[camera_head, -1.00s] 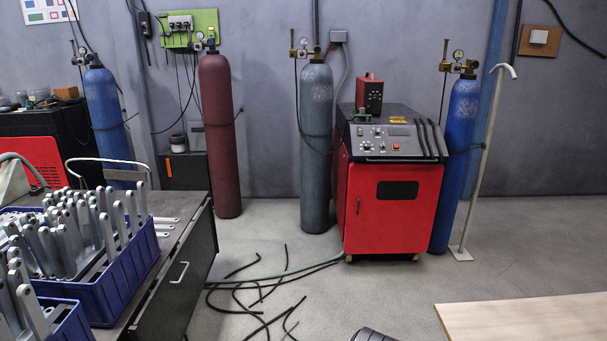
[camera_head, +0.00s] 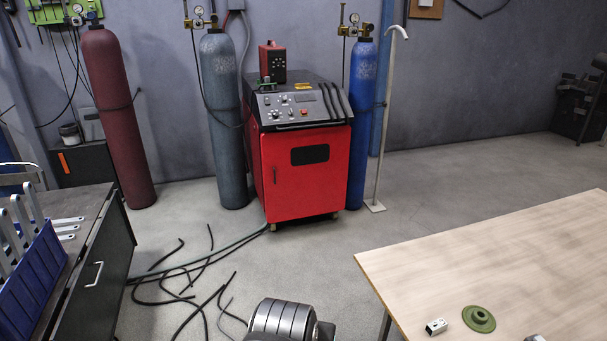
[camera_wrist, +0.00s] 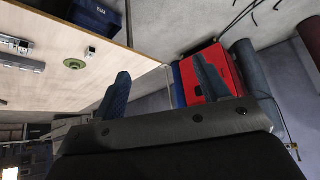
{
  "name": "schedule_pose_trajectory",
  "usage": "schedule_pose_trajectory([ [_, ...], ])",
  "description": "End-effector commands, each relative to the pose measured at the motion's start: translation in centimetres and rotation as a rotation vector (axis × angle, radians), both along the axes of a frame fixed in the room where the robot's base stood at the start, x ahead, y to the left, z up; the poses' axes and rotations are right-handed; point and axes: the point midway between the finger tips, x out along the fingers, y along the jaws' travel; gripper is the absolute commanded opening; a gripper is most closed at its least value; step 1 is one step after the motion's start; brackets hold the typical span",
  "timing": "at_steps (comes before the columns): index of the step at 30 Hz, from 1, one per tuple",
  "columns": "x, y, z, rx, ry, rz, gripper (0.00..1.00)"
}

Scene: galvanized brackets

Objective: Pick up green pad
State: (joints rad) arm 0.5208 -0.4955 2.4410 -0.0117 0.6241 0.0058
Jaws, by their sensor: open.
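The green pad (camera_head: 479,318) is a round green disc with a raised centre. It lies flat on the wooden table (camera_head: 470,250) near the bottom right of the head view. The wrist view also shows the green pad (camera_wrist: 75,63) on the table at the upper left. My gripper (camera_wrist: 165,85) shows in the wrist view with its two dark fingers wide apart and nothing between them. It is well away from the pad. The head view shows part of my arm at the bottom middle, but not the fingertips.
A small metal bracket (camera_head: 436,327) lies just left of the pad. A blue bin (camera_wrist: 97,18) shows beyond the pad in the wrist view. A dark bench with a blue crate (camera_head: 32,280) of brackets stands at left. A red machine (camera_head: 303,180) and gas cylinders line the wall.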

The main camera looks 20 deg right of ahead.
Motion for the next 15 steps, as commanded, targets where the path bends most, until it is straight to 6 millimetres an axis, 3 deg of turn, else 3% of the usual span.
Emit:
schedule_pose_trajectory([
  [8, 0.2, -0.3, 0.2, -0.007, 0.006, 0.007, 0.68],
  [11, 1.0, -1.3, 0.8, -0.033, 0.035, 0.038, 0.68],
  [15, 3.1, -4.4, 2.2, -0.103, 0.115, 0.131, 0.68],
])
